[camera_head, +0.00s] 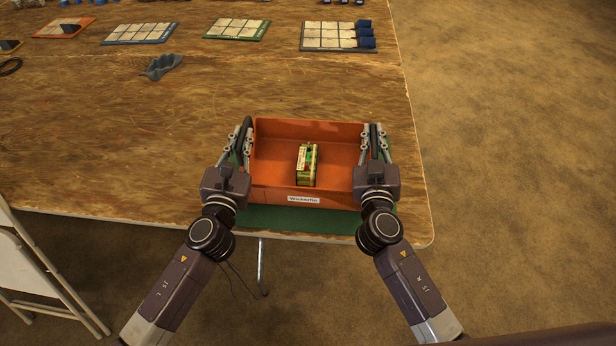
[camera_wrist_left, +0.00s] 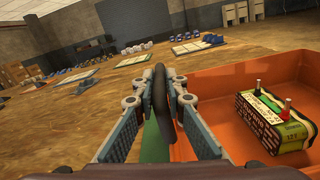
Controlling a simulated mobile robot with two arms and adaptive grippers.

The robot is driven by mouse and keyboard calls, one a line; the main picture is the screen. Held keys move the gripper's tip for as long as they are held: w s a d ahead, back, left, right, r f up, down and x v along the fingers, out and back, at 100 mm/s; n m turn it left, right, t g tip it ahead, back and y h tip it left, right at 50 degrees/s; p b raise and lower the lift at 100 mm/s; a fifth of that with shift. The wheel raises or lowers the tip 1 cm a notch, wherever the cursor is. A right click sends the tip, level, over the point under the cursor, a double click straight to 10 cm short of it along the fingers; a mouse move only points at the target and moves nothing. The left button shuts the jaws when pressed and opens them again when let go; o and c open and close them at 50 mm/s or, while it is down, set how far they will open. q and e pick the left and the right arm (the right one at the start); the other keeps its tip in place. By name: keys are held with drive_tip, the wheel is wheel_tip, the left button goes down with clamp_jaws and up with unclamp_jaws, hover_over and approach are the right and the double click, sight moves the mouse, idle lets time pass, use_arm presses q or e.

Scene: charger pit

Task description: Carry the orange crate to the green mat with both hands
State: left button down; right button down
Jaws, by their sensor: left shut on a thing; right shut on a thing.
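The orange crate (camera_head: 308,131) is over the green mat (camera_head: 290,219) at the table's near right corner, with green showing in front of it and at its sides. I cannot tell whether it touches the mat. A green and cream battery-like block (camera_head: 308,165) stands inside the crate; it also shows in the left wrist view (camera_wrist_left: 268,121). My left gripper (camera_head: 240,135) is shut on the crate's left black handle, seen upright between the fingers (camera_wrist_left: 163,100) in the left wrist view. My right gripper (camera_head: 375,140) is shut on the right handle.
The wooden table (camera_head: 90,130) is clear to the left of the crate. A grey wavy piece (camera_head: 160,67) lies further back. Several trays, one with dark blue blocks (camera_head: 339,36), line the back. A white folding chair (camera_head: 25,265) stands at the left.

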use_arm(q)
drive_tip(key=shift+s+d+f+b, duration=0.1)
drive_tip(key=shift+d+f+b, duration=0.2)
drive_tip(key=shift+f+b, duration=0.15)
use_arm(e)
drive_tip(key=shift+w+a+f, duration=0.1)
drive_tip(key=shift+f, duration=0.25)
use_arm(q)
drive_tip(key=c, duration=2)
unclamp_jaws()
drive_tip(key=shift+a, duration=0.1)
use_arm(e)
drive_tip(key=c, duration=2)
unclamp_jaws()
drive_tip(key=shift+c, duration=0.2)
use_arm(q)
drive_tip(key=shift+o, duration=0.2)
use_arm(e)
drive_tip(key=shift+o, duration=0.4)
use_arm(q)
drive_tip(key=shift+a, duration=0.1)
